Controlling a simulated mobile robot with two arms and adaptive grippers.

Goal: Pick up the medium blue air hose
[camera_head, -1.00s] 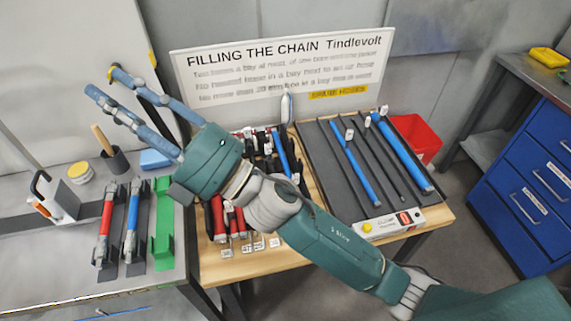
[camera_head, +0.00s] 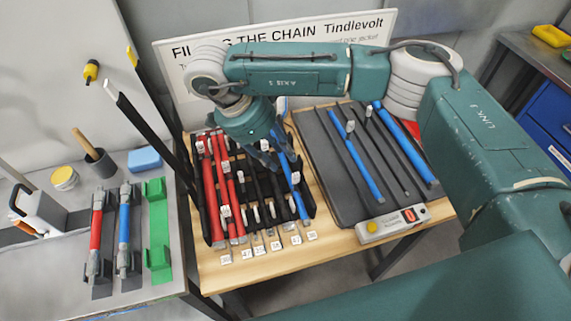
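A blue hose (camera_head: 291,187) lies in the right part of a black slotted rack (camera_head: 216,236) on the wooden table. Two more blue hoses, one thinner (camera_head: 360,168) and one thicker (camera_head: 404,146), lie on the dark grey tray to the right. I cannot tell from the picture which is the medium one. My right gripper (camera_head: 266,158) points down over the upper part of the rack, close to the blue hose there. Its fingers are partly hidden by its own body, and their opening is unclear. My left gripper is not in view.
Red and black hoses (camera_head: 212,190) fill the rest of the rack. A long black rod (camera_head: 150,130) leans up beyond its left side. The dark tray (camera_head: 334,203) has a box with a yellow button (camera_head: 372,227) at its front.

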